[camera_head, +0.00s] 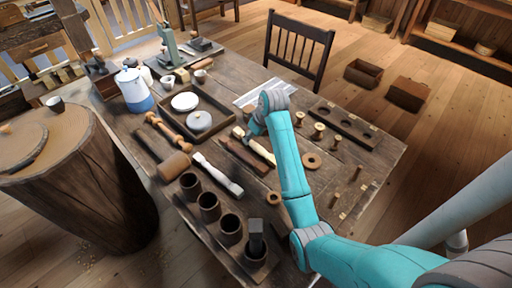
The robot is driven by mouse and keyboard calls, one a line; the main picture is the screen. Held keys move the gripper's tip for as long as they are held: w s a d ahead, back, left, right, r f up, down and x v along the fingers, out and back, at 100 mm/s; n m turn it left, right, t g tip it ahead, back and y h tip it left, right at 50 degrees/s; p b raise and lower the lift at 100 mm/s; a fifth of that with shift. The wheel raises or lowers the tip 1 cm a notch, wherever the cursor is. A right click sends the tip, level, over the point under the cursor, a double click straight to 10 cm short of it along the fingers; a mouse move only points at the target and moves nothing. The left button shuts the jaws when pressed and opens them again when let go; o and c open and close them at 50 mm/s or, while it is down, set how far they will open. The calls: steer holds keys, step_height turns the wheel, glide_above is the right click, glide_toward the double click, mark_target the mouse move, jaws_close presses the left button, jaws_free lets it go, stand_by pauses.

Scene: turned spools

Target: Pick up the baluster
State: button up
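The baluster looks to be the turned orange-brown wooden spindle (168,130) lying on the left part of the table, between the dark tray and a wooden mallet. It lies on its side, and nothing is touching it from above. My teal arm reaches in from the lower right, with its wrist over the middle of the table, to the right of the spindle and apart from it. The fingers of my gripper are hidden by the wrist, so whether it is open or shut does not show.
The table (345,215) is crowded.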

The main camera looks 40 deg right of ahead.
steer(key=x, duration=0.4)
steer(key=shift+w+d+f, duration=0.15)
steer(key=shift+f, duration=0.25)
steer(key=shift+c, duration=0.2)
jaws_close()
